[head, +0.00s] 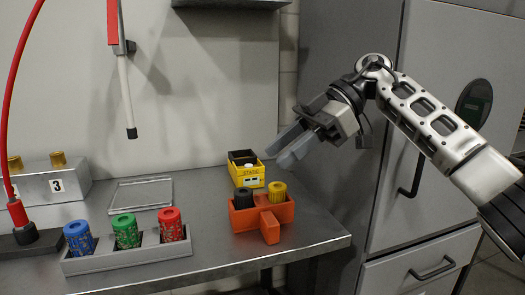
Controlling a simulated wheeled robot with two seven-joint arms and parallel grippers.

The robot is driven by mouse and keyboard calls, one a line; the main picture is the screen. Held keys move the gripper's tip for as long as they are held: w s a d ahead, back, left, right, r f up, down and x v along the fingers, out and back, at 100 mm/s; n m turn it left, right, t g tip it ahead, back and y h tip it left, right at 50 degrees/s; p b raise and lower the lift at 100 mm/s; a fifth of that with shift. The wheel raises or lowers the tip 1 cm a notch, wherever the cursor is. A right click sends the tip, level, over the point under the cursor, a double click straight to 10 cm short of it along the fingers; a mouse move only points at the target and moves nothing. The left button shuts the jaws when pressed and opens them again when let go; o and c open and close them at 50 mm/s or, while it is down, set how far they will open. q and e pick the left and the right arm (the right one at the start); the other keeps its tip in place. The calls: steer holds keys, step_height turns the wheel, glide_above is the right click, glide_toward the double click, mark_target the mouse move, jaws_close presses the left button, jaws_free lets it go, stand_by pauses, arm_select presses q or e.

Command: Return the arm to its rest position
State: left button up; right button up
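My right arm comes in from the right. Its gripper (291,146) hangs in the air above the right part of the metal table (205,192), to the upper right of the orange holder. The fingers look spread apart, with nothing visible between them. My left gripper and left arm do not show in the head view.
An orange holder (268,229) carries a black and a yellow knob, with a yellow box (246,174) behind it. A grey rack (125,261) holds blue, green and red cans. A red hose and a hanging white rod are at left. A grey cabinet (445,60) stands right.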

steer(key=s+a+f+m+t+y, duration=0.3)
steer(key=a+f+t+y, duration=0.45)
steer(key=f+y, duration=0.45)
steer(key=s+d+f+m+t+h, duration=0.3)
steer(key=d+f+m+t+h, duration=0.7)
steer(key=f+m+t+h, duration=0.5)
steer(key=s+d+f+m+g+h, duration=0.1)
steer(key=s+d+f+g+h, duration=0.1)
steer(key=s+f, duration=0.5)
steer(key=s+d+f+g+h+p, duration=0.1)
steer(key=s+d+f+g, duration=0.4)
steer(key=s, duration=0.4)
steer(key=shift+d+f+m+g+h, duration=0.2)
steer(key=shift+f+m+g+h, duration=0.2)
steer(key=shift+f+g, duration=0.4)
steer(key=shift+f, duration=0.1)
